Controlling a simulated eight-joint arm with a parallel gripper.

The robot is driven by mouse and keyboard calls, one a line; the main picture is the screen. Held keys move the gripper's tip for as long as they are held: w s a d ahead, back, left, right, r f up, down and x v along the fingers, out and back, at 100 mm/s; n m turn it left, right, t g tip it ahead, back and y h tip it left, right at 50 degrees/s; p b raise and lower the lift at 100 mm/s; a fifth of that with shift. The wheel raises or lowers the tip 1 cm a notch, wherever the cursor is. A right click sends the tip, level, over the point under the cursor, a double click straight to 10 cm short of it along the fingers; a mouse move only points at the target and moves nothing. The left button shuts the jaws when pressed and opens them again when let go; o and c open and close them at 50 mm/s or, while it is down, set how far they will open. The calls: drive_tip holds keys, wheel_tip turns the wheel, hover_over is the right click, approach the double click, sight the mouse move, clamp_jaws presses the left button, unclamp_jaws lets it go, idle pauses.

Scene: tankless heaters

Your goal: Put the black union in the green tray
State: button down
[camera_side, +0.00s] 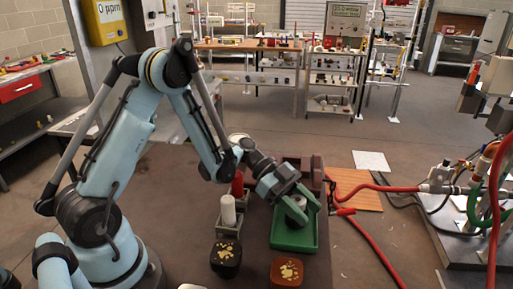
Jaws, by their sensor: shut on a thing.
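The green tray (294,239) lies on the dark table, right of its middle. The fingers hide much of this piece. I cannot tell whether it touches the tray floor or is held just above it.
A grey bin with a white cylinder (228,212) stands left of the tray, with a red cylinder (237,184) behind it. Red hoses (374,250) run at right.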

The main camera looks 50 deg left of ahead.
drive_tip(key=shift+f, duration=0.55)
drive_tip(key=shift+c, duration=2.4)
unclamp_jaws()
drive_tip(key=r, duration=0.4)
drive_tip(key=shift+s+d+r, duration=0.2)
drive_tip(key=shift+r, duration=0.05)
drive_tip(key=s+d+r, duration=0.6)
drive_tip(key=s+d, duration=0.2)
drive_tip(key=s+a+n+t+y, duration=0.1)
drive_tip(key=a+n+t+y, duration=0.3)
drive_tip(key=a+n+y, duration=0.9)
drive_tip(key=a+n, duration=0.2)
drive_tip(key=a, duration=0.1)
drive_tip(key=shift+a+n, duration=0.25)
drive_tip(key=shift+n, duration=0.05)
